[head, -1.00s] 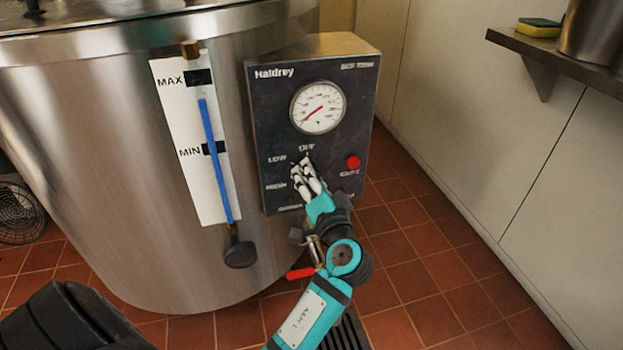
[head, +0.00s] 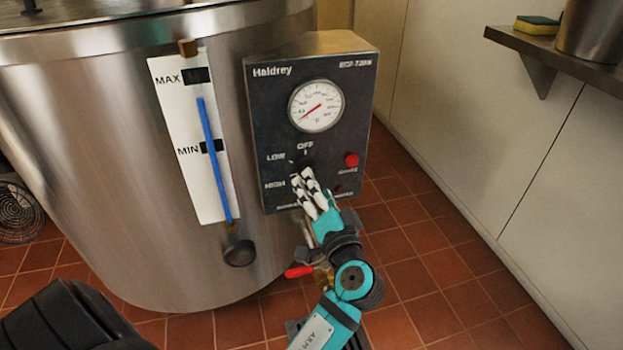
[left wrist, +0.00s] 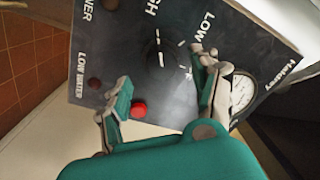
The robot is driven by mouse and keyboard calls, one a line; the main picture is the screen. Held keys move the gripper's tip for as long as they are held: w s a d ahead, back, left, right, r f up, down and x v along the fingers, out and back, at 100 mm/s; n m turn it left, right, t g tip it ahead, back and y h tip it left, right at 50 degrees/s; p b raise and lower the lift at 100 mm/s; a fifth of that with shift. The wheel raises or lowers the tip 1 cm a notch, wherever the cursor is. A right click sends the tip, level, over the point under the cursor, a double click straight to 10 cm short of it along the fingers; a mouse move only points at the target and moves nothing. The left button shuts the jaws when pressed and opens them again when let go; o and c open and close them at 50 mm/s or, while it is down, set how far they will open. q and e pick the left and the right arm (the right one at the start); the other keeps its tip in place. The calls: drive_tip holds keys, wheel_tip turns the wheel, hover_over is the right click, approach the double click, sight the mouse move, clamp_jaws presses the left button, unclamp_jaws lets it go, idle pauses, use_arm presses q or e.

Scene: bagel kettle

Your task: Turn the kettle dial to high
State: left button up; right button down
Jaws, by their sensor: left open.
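The dark kettle dial (left wrist: 165,60) sits on the black control panel (head: 262,110), among the OFF, LOW and HIGH labels. In the head view the dial is mostly hidden behind my left gripper (head: 307,182). In the left wrist view my left gripper (left wrist: 160,80) is open, with a finger on either side of the dial area. No grasp on the dial shows, and I cannot tell whether a finger touches it. Short white marks show at the dial, but I cannot tell surely which label its pointer faces.
The steel kettle (head: 110,120) fills the left, with a level gauge (head: 186,190) and black tap knob (head: 239,251). The panel has a round thermometer (head: 316,105) and red button (head: 351,160). A wall shelf (head: 530,48) is at upper right. Tiled floor right of the panel is clear.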

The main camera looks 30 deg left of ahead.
use_arm(q)
drive_tip(key=v, duration=0.3)
idle(0.5)
